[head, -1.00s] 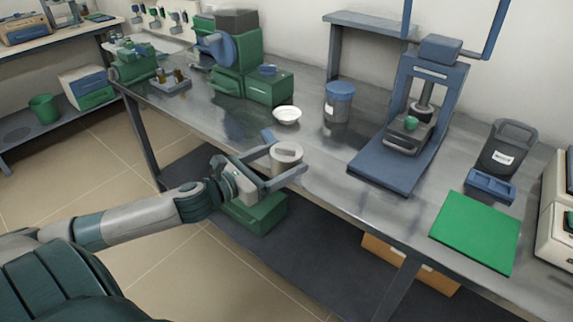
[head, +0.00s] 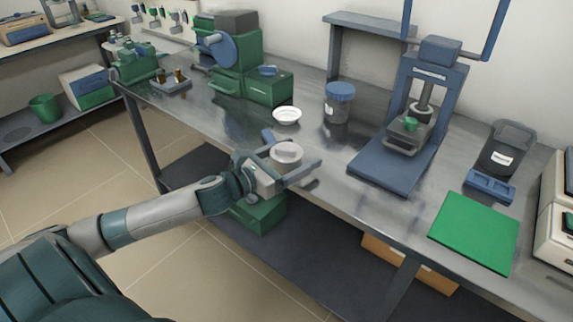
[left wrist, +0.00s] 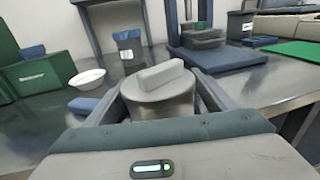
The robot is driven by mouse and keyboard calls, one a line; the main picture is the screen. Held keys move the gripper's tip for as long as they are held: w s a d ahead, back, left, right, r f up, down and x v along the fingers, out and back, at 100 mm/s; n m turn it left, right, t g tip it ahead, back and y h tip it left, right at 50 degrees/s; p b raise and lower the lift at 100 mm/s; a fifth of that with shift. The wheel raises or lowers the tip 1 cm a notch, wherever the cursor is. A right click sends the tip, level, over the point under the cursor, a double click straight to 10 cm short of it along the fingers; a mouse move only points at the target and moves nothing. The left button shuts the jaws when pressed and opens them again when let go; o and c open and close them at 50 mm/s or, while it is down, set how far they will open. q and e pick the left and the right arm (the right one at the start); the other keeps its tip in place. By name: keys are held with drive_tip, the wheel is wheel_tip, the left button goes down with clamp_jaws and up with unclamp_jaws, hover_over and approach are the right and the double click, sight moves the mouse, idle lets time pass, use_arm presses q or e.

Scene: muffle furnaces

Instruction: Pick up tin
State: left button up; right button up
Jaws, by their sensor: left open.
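The tin (head: 286,156) is a round grey can with a raised bar on its lid. It stands upright on the metal table near the front edge. My left gripper (head: 293,160) is open, with one finger on either side of the tin. In the left wrist view the tin (left wrist: 160,95) sits between the two fingers, close in front of the palm. I cannot tell whether either finger touches it. The tin's lower part is partly hidden by the gripper. My right gripper is not in view.
A white dish (head: 287,115) and a blue-lidded jar (head: 338,104) stand behind the tin. A blue press (head: 398,160) stands to the right, with a green mat (head: 474,232) beyond it. A green machine (head: 240,60) is at the back left. The table between is mostly clear.

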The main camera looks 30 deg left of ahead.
use_arm(q)
drive_tip(key=shift+w+d, duration=0.1)
drive_tip(key=shift+w, duration=0.25)
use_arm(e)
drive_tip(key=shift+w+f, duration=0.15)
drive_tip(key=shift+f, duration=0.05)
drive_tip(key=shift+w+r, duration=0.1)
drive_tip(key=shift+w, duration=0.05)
use_arm(q)
drive_tip(key=shift+c, duration=0.7)
drive_tip(key=c, duration=1)
drive_tip(key=shift+o, duration=0.2)
